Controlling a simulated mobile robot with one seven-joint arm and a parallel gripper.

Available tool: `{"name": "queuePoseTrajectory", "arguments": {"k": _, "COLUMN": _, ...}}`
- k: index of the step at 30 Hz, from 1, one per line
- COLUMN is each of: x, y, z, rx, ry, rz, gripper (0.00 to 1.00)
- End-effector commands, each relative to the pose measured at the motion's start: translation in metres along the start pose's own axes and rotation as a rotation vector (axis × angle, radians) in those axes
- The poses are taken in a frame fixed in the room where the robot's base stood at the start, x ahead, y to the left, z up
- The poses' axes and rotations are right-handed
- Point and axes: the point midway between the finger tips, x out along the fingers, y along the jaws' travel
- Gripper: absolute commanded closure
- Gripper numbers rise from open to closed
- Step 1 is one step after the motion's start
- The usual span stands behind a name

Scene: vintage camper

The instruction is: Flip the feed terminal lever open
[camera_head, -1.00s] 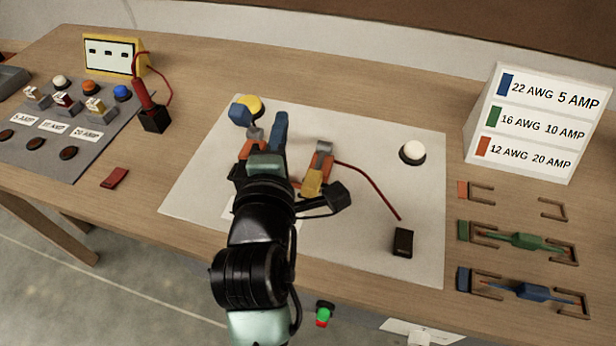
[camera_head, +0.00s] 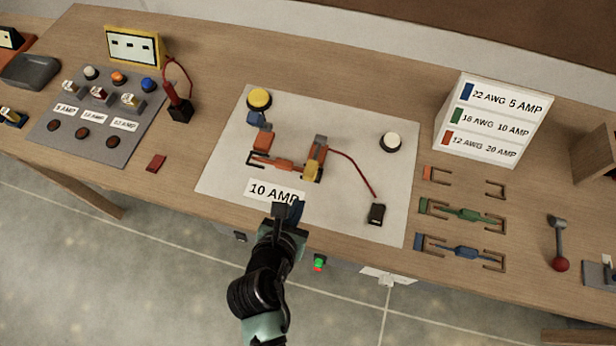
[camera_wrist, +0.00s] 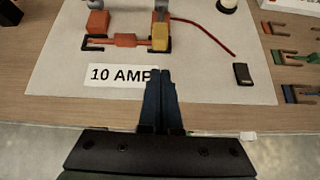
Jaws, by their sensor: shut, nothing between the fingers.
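Two terminals stand on the white board (camera_head: 232,178). The left terminal (camera_head: 262,141) is orange with a blue part (camera_head: 255,118) at its back. The right terminal (camera_head: 318,148) is orange with a grey top and a yellow lever-like part (camera_head: 312,168) low at its front. A red wire (camera_head: 352,174) leaves the right terminal. I cannot tell which is the feed terminal. An orange fuse link (camera_head: 277,163) lies between them; it also shows in the wrist view (camera_wrist: 124,41). My gripper (camera_head: 298,208) is shut and empty, by the 10 AMP label, apart from both terminals; its blue fingers (camera_wrist: 161,75) meet.
A yellow button (camera_head: 259,98) and a white button (camera_head: 391,142) stand on the board. The wire ends at a black block (camera_head: 376,214). Fuse racks (camera_head: 462,214) and a rating sign (camera_head: 490,120) lie right, a grey button panel (camera_head: 100,125) left.

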Motion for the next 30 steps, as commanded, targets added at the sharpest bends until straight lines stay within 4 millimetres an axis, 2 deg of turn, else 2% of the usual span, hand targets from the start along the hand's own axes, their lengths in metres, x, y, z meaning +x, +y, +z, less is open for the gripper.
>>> {"name": "queuePoseTrajectory", "arguments": {"k": 5, "x": -0.004, "y": -0.004, "z": -0.004, "rx": -0.050, "ry": 0.014, "rz": -0.010, "gripper": 1.00}}
{"name": "queuePoseTrajectory", "arguments": {"k": 17, "x": 0.000, "y": -0.003, "z": -0.004, "rx": -0.047, "ry": 0.012, "rz": -0.010, "gripper": 1.00}}
{"name": "queuePoseTrajectory", "arguments": {"k": 20, "x": 0.010, "y": -0.004, "z": -0.004, "rx": -0.047, "ry": 0.013, "rz": -0.011, "gripper": 1.00}}
{"name": "queuePoseTrajectory", "arguments": {"k": 30, "x": 0.064, "y": -0.004, "z": -0.004, "rx": -0.046, "ry": 0.012, "rz": -0.010, "gripper": 1.00}}
